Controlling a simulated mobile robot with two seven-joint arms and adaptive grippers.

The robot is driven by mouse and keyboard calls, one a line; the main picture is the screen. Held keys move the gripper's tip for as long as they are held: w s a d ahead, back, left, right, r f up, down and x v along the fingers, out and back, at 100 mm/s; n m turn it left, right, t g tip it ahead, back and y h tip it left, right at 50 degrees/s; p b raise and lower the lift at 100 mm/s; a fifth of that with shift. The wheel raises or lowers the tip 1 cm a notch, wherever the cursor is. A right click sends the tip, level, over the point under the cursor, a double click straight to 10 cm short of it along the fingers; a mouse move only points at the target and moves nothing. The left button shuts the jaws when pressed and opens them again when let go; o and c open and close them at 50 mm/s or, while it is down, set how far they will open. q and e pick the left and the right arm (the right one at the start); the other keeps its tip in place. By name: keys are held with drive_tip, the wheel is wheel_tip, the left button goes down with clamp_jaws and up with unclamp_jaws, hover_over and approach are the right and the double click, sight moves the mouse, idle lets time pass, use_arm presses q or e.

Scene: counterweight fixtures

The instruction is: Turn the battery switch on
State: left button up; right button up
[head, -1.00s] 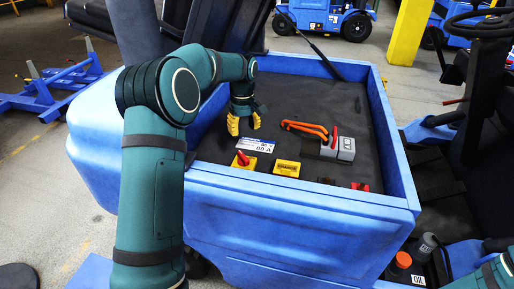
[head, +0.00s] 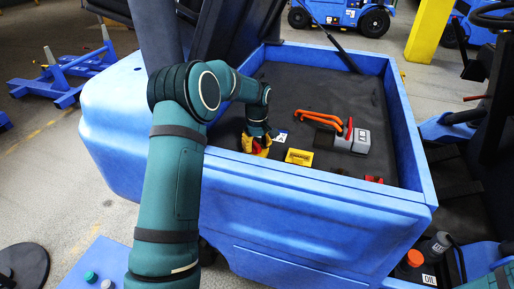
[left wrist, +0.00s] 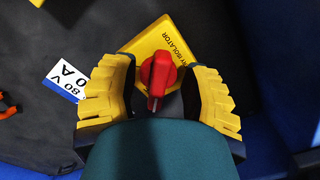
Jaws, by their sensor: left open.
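The battery switch is a red rotary handle (left wrist: 158,75) on a yellow plate (left wrist: 160,42) lettered "ISOLATOR", shown in the left wrist view. The handle's long end points down in that picture, toward my wrist. My left gripper (head: 256,146) is open, with its yellow padded fingers on either side of the handle. A gap shows between the handle and each finger. In the head view my gripper largely covers the switch. My right gripper is out of view.
The switch is on the dark deck (head: 320,85) inside a blue raised rim (head: 415,140). A white-blue label (left wrist: 70,78), a yellow block (head: 299,157), a grey connector (head: 352,139) with orange cables (head: 318,118) and a small red part (head: 374,179) are nearby.

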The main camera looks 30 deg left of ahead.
use_arm(q)
drive_tip(key=shift+f, duration=0.3)
clamp_jaws()
